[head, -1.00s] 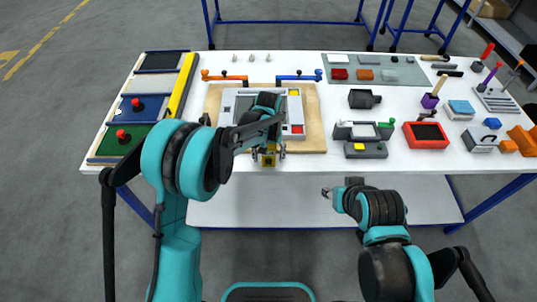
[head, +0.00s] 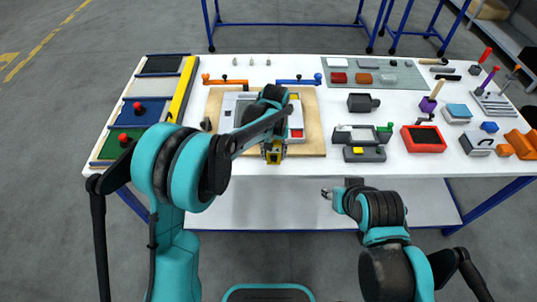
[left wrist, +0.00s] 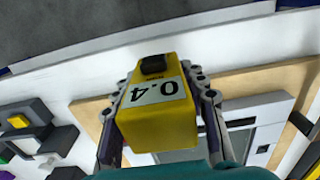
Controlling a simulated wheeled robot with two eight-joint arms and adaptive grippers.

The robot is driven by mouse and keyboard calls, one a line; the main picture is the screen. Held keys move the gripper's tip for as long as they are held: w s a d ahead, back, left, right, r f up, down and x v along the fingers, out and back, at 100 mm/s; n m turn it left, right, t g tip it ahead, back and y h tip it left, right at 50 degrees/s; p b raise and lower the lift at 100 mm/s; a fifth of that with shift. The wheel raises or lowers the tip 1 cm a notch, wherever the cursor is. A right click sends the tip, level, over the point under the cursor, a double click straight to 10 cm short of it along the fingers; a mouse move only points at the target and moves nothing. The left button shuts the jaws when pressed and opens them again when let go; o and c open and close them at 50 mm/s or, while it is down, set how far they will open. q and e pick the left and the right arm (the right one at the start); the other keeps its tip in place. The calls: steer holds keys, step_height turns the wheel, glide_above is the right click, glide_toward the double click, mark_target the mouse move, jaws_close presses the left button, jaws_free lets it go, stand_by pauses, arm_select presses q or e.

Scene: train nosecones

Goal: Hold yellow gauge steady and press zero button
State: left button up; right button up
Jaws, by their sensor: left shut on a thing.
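The yellow gauge (head: 273,155) is a small box held at the front edge of the wooden board. The left wrist view shows it close up (left wrist: 170,118), with a white display reading 0.4 and a dark button (left wrist: 152,64) near one end. Small lettering next to the button is too small to read. My left gripper (left wrist: 160,100) is shut on the gauge, one finger along each side; nothing presses the dark button. My right gripper (head: 328,193) is low in front of the table, away from the gauge; its fingers are too small to judge.
The wooden board (head: 316,140) carries a grey fixture, partly hidden by my left arm. A grey block with a yellow top (head: 364,154) and a red tray (head: 424,138) stand to the right. Coloured panels with red knobs lie at the left. The table's front edge is clear between.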

mark_target(269, 160)
arm_select(q)
steer(key=s+d+r+p, duration=0.2)
steer(key=s+d+r, duration=0.3)
steer(key=d, duration=0.3)
steer(key=shift+w+a+f+b, duration=0.75)
steer(key=shift+w+a+f, duration=0.15)
steer(key=shift+a, duration=0.45)
steer(key=shift+w+a+f+b, duration=0.75)
steer(key=shift+w+a+f, duration=0.1)
steer(key=shift+a, duration=0.55)
steer(key=shift+w+a+f+b, duration=0.75)
steer(key=shift+w+a+f, duration=0.15)
steer(key=shift+a, duration=0.45)
arm_select(e)
steer(key=shift+f, duration=1.1)
arm_select(q)
steer(key=shift+f, duration=0.1)
arm_select(e)
steer(key=shift+f, duration=0.1)
